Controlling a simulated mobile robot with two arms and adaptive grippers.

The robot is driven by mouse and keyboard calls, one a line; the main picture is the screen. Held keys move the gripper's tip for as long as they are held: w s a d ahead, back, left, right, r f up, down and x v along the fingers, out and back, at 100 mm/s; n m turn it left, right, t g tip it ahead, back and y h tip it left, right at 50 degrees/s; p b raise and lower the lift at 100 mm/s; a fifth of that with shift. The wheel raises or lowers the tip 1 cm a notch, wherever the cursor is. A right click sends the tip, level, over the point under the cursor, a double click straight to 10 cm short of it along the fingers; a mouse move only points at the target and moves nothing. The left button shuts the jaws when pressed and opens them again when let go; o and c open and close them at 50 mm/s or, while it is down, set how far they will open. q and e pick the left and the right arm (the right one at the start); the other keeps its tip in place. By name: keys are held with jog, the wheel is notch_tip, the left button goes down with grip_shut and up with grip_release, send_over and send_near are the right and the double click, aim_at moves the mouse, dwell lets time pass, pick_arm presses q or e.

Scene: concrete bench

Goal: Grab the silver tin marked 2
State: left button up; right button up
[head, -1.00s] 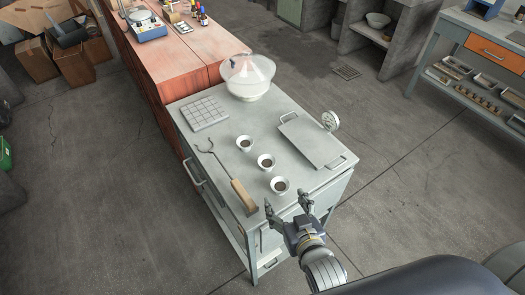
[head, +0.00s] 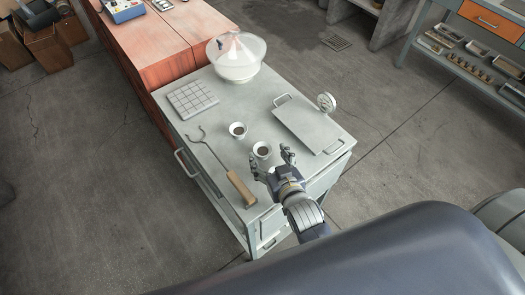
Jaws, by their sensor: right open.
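Several small pale, silvery round cups with dark contents stand on the grey cart top; I cannot read a number on any. The far cup (head: 238,130) and the middle cup (head: 262,150) show in the head view. A third cup, nearest in the earlier view, is now hidden by my right gripper. My right gripper (head: 271,161) is open over the near part of the cart, its fingers spread just in front of the middle cup. I cannot tell whether it touches a cup. My left gripper is not in view.
A red bench (head: 160,45) adjoins behind.

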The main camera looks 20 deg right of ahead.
aim_at(261, 147)
jog(key=x, duration=0.2)
jog(key=p+x, duration=0.1)
jog(key=x, duration=0.1)
jog(key=shift+w+a+r, duration=0.1)
jog(key=shift+a, duration=0.15)
jog(key=shift+w, duration=0.3)
jog(key=shift+w+f, duration=0.1)
jog(key=shift+f, duration=0.1)
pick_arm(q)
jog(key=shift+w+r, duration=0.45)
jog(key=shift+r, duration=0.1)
pick_arm(e)
jog(key=c, duration=1.2)
